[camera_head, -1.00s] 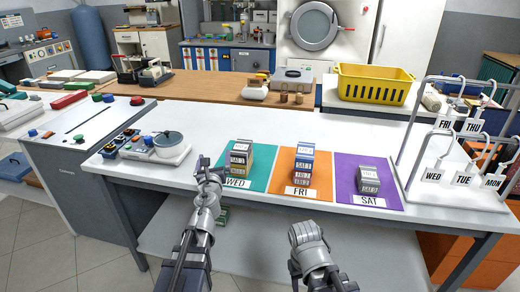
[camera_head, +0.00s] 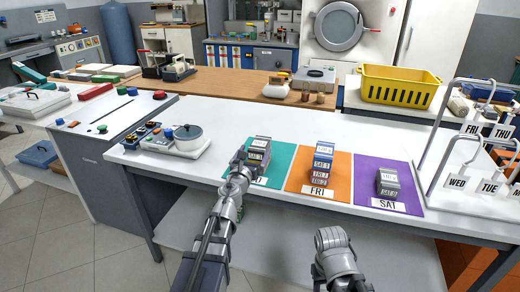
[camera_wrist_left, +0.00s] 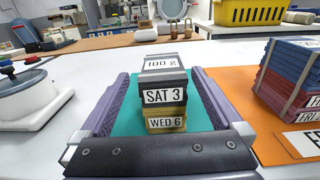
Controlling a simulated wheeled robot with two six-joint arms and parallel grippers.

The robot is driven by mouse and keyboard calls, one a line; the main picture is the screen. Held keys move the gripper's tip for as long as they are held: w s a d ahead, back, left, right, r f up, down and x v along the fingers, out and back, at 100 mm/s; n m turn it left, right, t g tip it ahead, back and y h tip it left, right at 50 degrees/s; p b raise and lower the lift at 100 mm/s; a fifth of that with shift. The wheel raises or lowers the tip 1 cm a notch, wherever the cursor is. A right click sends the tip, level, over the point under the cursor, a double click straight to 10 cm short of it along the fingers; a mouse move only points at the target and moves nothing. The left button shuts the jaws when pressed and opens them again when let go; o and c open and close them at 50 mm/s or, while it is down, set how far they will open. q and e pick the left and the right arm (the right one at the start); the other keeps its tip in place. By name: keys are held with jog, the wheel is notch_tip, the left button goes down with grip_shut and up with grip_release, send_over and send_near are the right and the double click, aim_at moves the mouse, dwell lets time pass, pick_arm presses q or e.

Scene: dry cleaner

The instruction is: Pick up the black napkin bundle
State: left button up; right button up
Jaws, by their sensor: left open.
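The black napkin bundle (camera_wrist_left: 163,97), labelled SAT 3, lies on a yellow bundle (camera_wrist_left: 165,121) labelled WED 6, on the teal mat (camera_wrist_left: 124,120). A grey block (camera_wrist_left: 160,63) marked 100 g sits on top of it. In the head view the black bundle (camera_head: 257,157) is partly hidden by my left gripper (camera_head: 243,160). In the left wrist view my left gripper (camera_wrist_left: 161,76) is open, with its purple-grey fingers on either side of the stack and a gap on each side. My right gripper (camera_head: 334,238) is low in front of the table; its jaws are not clear.
An orange mat (camera_head: 303,181) holds a stack marked FRI, and a purple mat (camera_head: 368,190) holds a dark stack marked SAT. A scale with a round pot (camera_head: 188,137) stands left. A hanging rack (camera_head: 500,190) with day tags stands right. White tabletop behind the mats is clear.

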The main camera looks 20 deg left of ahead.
aim_at(260, 143)
pick_arm(q)
jog(key=shift+w+d, duration=0.1)
jog(key=shift+w, duration=3.05)
jog(key=shift+c, duration=0.2)
jog(key=c, duration=1.3)
jog(key=shift+r, duration=0.1)
notch_tip(260, 143, up, 10)
jog(key=p, duration=1)
